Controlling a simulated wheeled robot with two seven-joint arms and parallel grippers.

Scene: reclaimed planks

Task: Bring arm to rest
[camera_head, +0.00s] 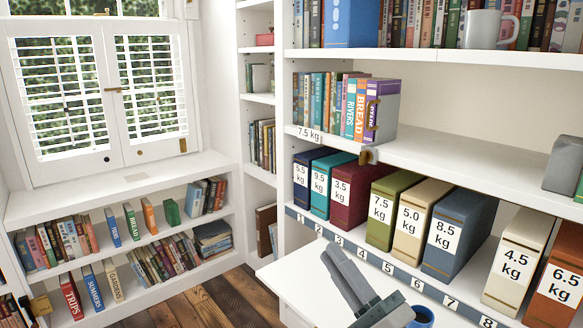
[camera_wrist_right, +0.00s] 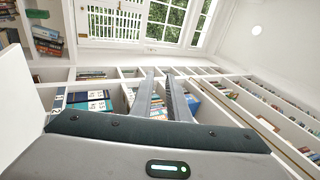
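My right gripper (camera_head: 328,254) shows at the lower middle of the head view, in front of the shelf unit and over a white surface (camera_head: 292,275). Its two grey fingers point up and to the left. In the right wrist view the fingers (camera_wrist_right: 160,74) stand a little apart, with a narrow gap and nothing held between them. My left gripper and arm are not in the head view.
Numbered weight binders, such as the dark blue 8.5 kg one (camera_head: 460,235), stand on the lower shelf behind the gripper. A blue mug (camera_head: 422,316) is close to the gripper's right. Books (camera_head: 355,108) stand above. A low bookcase (camera_head: 120,262) is at left; wooden floor (camera_head: 215,300) is free.

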